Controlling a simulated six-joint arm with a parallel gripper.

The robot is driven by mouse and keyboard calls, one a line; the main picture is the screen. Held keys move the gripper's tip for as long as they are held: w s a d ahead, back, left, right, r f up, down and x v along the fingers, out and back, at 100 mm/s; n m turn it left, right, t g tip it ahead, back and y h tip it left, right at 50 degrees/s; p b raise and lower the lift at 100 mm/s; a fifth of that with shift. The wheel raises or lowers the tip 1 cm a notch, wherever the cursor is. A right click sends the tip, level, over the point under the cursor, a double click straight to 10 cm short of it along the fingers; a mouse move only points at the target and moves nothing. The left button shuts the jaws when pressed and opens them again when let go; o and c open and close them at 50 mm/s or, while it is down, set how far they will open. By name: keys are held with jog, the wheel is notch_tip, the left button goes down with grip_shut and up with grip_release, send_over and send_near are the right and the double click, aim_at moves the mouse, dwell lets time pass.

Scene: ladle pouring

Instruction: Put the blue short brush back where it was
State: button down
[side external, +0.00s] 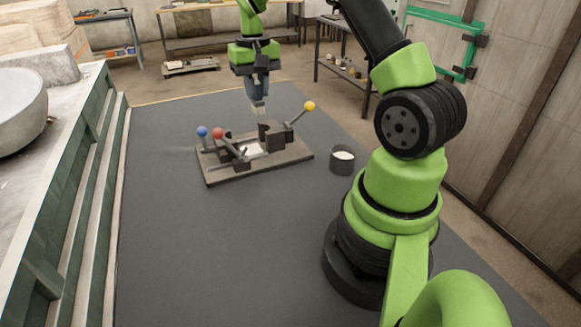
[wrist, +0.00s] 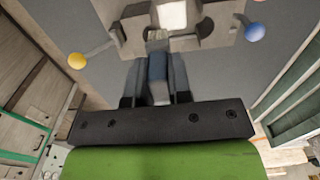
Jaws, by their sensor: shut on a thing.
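My gripper (side external: 258,103) hangs fingers-down above the wooden rack (side external: 214,178). In the wrist view its blue-grey fingers (wrist: 157,72) are shut on a narrow pale thing (wrist: 159,92) between them. Most of that thing is hidden, and I cannot tell whether it is the blue short brush. I make out no other brush. The rack carries dark holders and rods ending in a blue ball (side external: 202,132), a red ball (side external: 218,133) and a yellow ball (side external: 309,106). The blue ball (wrist: 254,32) and yellow ball (wrist: 77,61) also show in the wrist view.
A dark cup (side external: 342,167) with white contents stands right of the rack. The dark tabletop (side external: 200,255) is clear in front of the rack. A green-sided ledge (side external: 75,190) with a pale basin (side external: 20,110) runs along the left.

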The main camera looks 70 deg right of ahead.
jog(key=s+a+f, duration=0.2)
jog(key=s+a, duration=0.2)
jog(key=s, duration=0.8)
jog(key=f, duration=1)
jog(key=shift+s+a+f, duration=0.1)
jog(key=shift+s+f, duration=0.1)
jog(key=shift+s, duration=0.1)
jog(key=c, duration=1.1)
grip_release()
jog(key=shift+f, duration=0.1)
jog(key=shift+o, duration=0.2)
